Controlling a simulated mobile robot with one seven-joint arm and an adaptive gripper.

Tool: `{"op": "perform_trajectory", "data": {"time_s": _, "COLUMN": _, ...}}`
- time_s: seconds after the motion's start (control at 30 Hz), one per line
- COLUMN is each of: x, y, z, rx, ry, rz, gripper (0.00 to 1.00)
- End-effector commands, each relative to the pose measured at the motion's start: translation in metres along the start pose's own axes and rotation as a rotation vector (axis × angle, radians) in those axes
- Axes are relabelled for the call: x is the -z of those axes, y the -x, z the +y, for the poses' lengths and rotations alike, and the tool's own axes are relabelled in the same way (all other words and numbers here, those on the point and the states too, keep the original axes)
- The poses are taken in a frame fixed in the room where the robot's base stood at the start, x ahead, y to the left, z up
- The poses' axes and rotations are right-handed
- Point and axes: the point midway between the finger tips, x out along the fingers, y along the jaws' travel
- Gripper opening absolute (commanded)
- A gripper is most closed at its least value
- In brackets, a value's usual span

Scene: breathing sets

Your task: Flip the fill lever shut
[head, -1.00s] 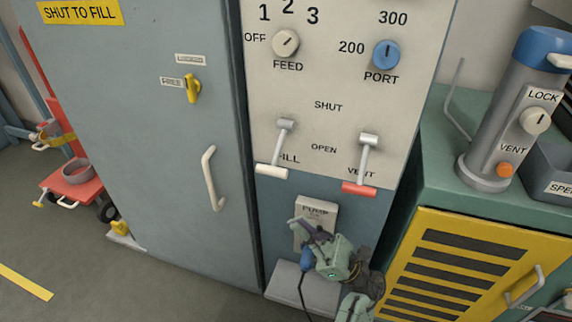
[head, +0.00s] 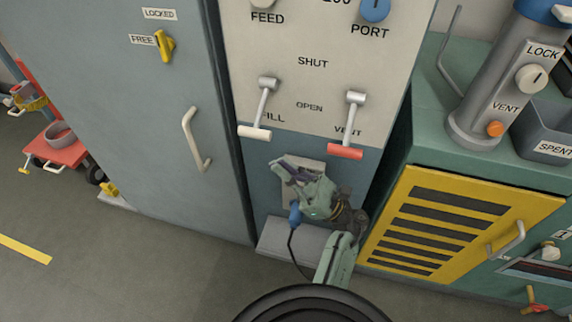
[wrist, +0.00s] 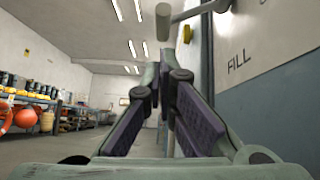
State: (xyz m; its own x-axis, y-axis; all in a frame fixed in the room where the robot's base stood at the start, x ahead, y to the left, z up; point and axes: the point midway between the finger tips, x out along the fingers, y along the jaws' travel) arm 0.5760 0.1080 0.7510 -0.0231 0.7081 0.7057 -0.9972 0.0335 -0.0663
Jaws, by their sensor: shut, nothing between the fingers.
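The fill lever (head: 262,108) is on the pale panel (head: 320,30), its arm hanging down from the pivot and its white handle (head: 254,132) at the OPEN end, partly beside the FILL label. In the wrist view the lever's handle (wrist: 163,22) shows end-on above my fingers, with its arm running right to the panel. My gripper (head: 279,163) is shut and empty, below the white handle and apart from it, in front of the lower blue panel. In the wrist view my gripper (wrist: 165,72) points up toward the handle.
The vent lever (head: 350,125) with a red handle also hangs down to the right. A locker door (head: 150,130) with a handle stands left. A green bench (head: 435,130) with a yellow louvred door (head: 450,220) stands right. Open floor lies at left.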

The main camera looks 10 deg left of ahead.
Motion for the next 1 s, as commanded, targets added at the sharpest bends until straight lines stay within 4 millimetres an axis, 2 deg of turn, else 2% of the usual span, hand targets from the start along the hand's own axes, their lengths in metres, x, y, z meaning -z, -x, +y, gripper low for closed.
{"op": "perform_trajectory", "data": {"time_s": 0.03, "x": -0.004, "y": -0.014, "z": 0.000, "rx": -0.002, "ry": -0.002, "rz": 0.000, "gripper": 0.00}}
{"op": "perform_trajectory", "data": {"time_s": 0.2, "x": -0.003, "y": -0.043, "z": 0.001, "rx": -0.002, "ry": -0.002, "rz": 0.000, "gripper": 0.00}}
{"op": "perform_trajectory", "data": {"time_s": 0.4, "x": -0.001, "y": -0.062, "z": 0.000, "rx": 0.000, "ry": 0.000, "rz": 0.000, "gripper": 0.00}}
{"op": "perform_trajectory", "data": {"time_s": 1.0, "x": -0.001, "y": -0.067, "z": 0.000, "rx": 0.014, "ry": -0.013, "rz": 0.000, "gripper": 0.00}}
